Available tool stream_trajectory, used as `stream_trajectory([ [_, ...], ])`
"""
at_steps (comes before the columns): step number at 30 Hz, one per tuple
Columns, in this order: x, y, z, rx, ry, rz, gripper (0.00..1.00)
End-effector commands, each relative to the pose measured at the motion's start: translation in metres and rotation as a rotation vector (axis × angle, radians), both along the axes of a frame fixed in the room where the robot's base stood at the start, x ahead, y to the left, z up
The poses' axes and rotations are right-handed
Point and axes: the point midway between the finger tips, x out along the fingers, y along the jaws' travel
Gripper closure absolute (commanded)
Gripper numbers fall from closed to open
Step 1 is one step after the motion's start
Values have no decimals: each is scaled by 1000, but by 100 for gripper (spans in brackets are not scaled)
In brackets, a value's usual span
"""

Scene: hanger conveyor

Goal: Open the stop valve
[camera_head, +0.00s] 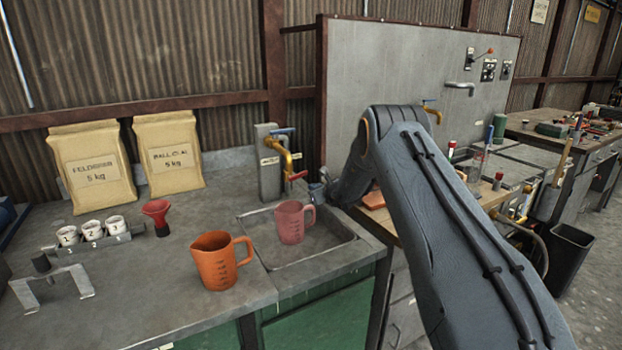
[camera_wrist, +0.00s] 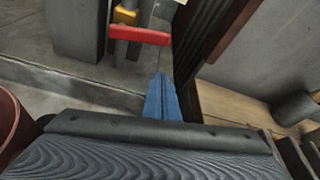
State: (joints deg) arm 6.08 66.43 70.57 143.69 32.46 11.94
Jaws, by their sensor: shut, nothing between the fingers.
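The tap stands on a grey post (camera_head: 268,178) behind the sink, with a small unreadable label. It has a yellow curved pipe (camera_head: 286,158), a blue lever (camera_head: 281,131) on top and a red handle (camera_head: 296,176) at its lower end. I cannot tell which handle is the stop valve. In the wrist view the red handle (camera_wrist: 140,35) lies crosswise beneath a yellow part (camera_wrist: 125,15). My gripper (camera_head: 317,191) is just below and right of the red handle in the head view. Its blue fingers (camera_wrist: 162,98) are shut and empty, apart from the handle.
A pink jug (camera_head: 290,222) stands in the shallow sink (camera_head: 328,252), close left of my gripper. An orange jug (camera_head: 213,262) stands on the counter. A grey panel (camera_head: 400,70) rises behind my arm. Two sacks (camera_head: 92,164), a red funnel (camera_head: 156,213) and small cups (camera_head: 92,230) are further left.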

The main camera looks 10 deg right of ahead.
Motion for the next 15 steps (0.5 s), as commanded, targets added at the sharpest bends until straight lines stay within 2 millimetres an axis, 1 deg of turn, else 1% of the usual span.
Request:
stream_trajectory([
  [1,6,2,-3,0,0,0,100],
  [3,5,5,13,1,-2,0,100],
  [6,4,8,25,1,0,2,100],
  [10,3,11,33,0,2,3,100],
  [15,3,12,37,0,3,2,100],
])
